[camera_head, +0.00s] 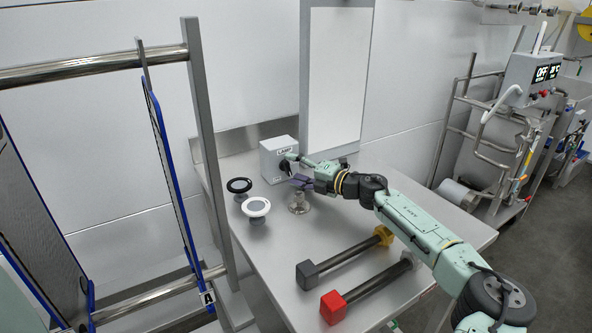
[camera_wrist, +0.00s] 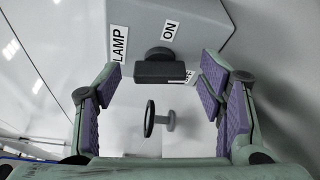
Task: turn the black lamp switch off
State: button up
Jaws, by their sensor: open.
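The grey lamp box (camera_head: 270,163) stands at the back of the steel table. It also shows in the wrist view (camera_wrist: 195,25) with a LAMP label (camera_wrist: 119,43) and an ON label (camera_wrist: 169,32). The black lamp switch (camera_wrist: 160,72) is on the box face, a dark bar in front of a round base. Another white label (camera_wrist: 189,77) is partly hidden beside the bar. My gripper (camera_head: 300,180) is open in front of the box. In the wrist view its purple-padded fingers (camera_wrist: 157,82) are on either side of the switch, with gaps; contact is not visible.
A black-ringed disc (camera_head: 239,186) and a white-ringed disc (camera_head: 256,207) stand left of my gripper. A metal stand (camera_head: 298,204) is just below it. Two bars, one with a red end (camera_head: 333,307), lie towards the front. A metal rack (camera_head: 205,130) rises at left.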

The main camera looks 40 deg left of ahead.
jog(key=d, duration=0.8)
jog(key=d+r, duration=0.1)
jog(key=d, duration=0.3)
jog(key=shift+s, duration=0.1)
